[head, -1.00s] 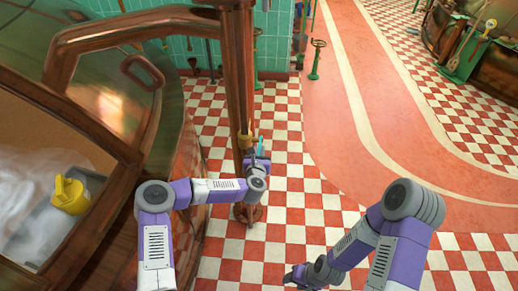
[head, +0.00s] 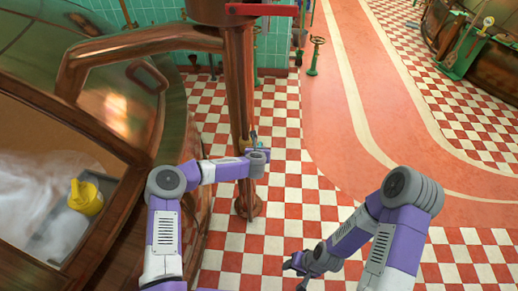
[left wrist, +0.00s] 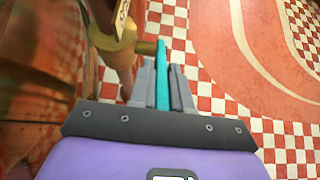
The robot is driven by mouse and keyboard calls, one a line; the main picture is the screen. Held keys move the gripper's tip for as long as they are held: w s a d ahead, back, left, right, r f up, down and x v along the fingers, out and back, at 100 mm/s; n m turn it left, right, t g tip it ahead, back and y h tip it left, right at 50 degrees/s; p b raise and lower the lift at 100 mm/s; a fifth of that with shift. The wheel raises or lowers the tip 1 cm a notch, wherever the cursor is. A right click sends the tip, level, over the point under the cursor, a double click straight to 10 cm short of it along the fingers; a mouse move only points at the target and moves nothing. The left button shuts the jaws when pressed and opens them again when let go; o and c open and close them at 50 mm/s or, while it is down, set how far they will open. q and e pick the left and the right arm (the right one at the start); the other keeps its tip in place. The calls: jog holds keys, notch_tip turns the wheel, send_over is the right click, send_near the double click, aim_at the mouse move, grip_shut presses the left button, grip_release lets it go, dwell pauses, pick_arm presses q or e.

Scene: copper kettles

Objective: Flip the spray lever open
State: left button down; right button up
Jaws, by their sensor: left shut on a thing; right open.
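The spray lever (left wrist: 161,72) is a thin teal bar on a brass valve fitting (left wrist: 118,42), mounted on a copper pipe (head: 237,90). In the left wrist view the lever stands between the two grey fingers of my left gripper (left wrist: 162,85), which is shut on it. In the head view this gripper (head: 256,149) is at the pipe's lower part, and the lever is small and mostly hidden there. My right gripper (head: 294,265) is open and empty, low over the tiled floor and away from the pipe.
A large copper kettle (head: 115,225) with an open hatch fills the left side. A yellow can (head: 86,197) sits on a grey tray inside it, among white steam. A red bar (head: 262,10) crosses the pipe's top. The checkered floor (head: 330,210) to the right is clear.

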pick_arm(q)
jog(key=shift+f, duration=0.1)
jog(key=c, duration=1.2)
grip_release()
jog(key=shift+o, duration=0.2)
jog(key=shift+s, duration=0.1)
jog(key=v, duration=0.7)
jog(key=shift+s, duration=0.2)
